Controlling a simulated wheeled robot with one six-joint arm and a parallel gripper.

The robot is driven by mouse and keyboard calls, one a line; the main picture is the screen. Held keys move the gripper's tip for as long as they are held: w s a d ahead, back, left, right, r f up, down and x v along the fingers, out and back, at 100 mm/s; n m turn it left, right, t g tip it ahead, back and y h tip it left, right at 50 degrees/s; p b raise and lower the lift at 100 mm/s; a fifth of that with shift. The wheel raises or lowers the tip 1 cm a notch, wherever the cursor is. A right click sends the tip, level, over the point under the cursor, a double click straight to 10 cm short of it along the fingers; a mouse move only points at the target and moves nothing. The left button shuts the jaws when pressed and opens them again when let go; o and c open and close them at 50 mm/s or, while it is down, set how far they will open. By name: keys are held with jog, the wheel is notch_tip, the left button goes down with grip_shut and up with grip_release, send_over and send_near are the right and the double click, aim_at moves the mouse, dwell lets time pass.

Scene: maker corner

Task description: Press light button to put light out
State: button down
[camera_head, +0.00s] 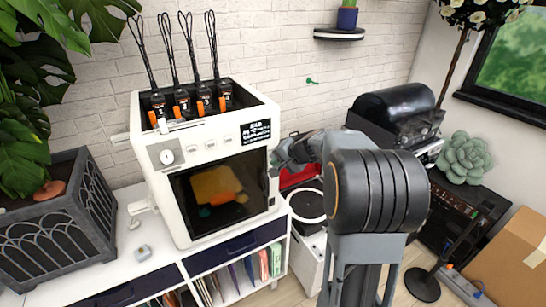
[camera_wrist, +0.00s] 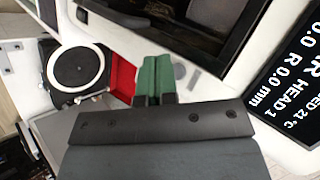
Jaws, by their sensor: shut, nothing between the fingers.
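A white 3D printer (camera_head: 160,192) with a dark front window stands on the white shelf. Its upper front has a round knob (camera_head: 166,157), a row of small pale marks or buttons (camera_head: 210,143) and a black display (camera_head: 256,131). I cannot tell which of these is the light button. A yellow and an orange shape show through the window. My gripper (camera_head: 277,162) is at the printer's right front edge, below the display. In the wrist view its green fingers (camera_wrist: 154,78) are together and empty, near the white front. The display (camera_wrist: 297,85) is to their right. Contact cannot be told.
A turntable (camera_head: 307,205) and a red box (camera_head: 297,177) are right of the printer; the turntable also shows in the wrist view (camera_wrist: 78,68). A planter (camera_head: 60,225) stands left. A cardboard box (camera_head: 515,255) is far right.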

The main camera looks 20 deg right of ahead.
jog(key=shift+w, duration=0.15)
jog(key=shift+w+a, duration=0.1)
jog(key=shift+w, duration=0.3)
dwell(0.4)
jog(key=shift+s+b, duration=0.6)
jog(key=shift+s+d+b, duration=0.25)
jog(key=shift+s+b, duration=0.45)
jog(key=shift+s, duration=0.8)
jog(key=shift+s+d+b, duration=0.2)
jog(key=shift+s+b, duration=0.45)
jog(key=shift+s, duration=0.8)
